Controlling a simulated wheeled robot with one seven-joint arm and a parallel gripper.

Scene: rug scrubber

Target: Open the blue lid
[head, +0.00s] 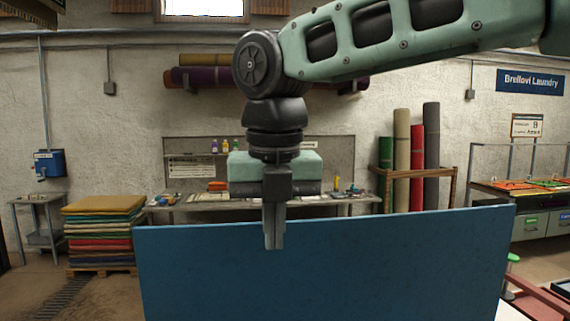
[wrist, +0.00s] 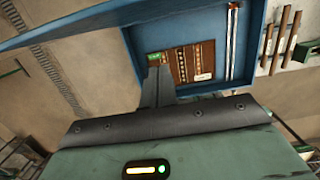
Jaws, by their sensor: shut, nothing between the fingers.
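The blue lid (head: 320,265) shows as a broad flat panel standing up across the lower part of the head view. In the wrist view the lid (wrist: 75,24) is a thin slanting blue strip at the upper left, seen nearly edge-on. Below it the blue box (wrist: 133,42) is uncovered, with a brown patterned rug (wrist: 180,66) inside. My gripper (head: 274,242) is shut and empty, pointing down, its tips overlapping the panel's top edge in the head view. In the wrist view my gripper's tips (wrist: 157,66) appear over the rug; I cannot tell whether they touch anything.
A pale roller bar (wrist: 231,42) lies in the box beside the rug. Dark bars (wrist: 280,40) lie on a light surface to its right. A stack of folded rugs (head: 103,232) stands left in the head view, and rolled rugs (head: 402,160) stand in a rack behind.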

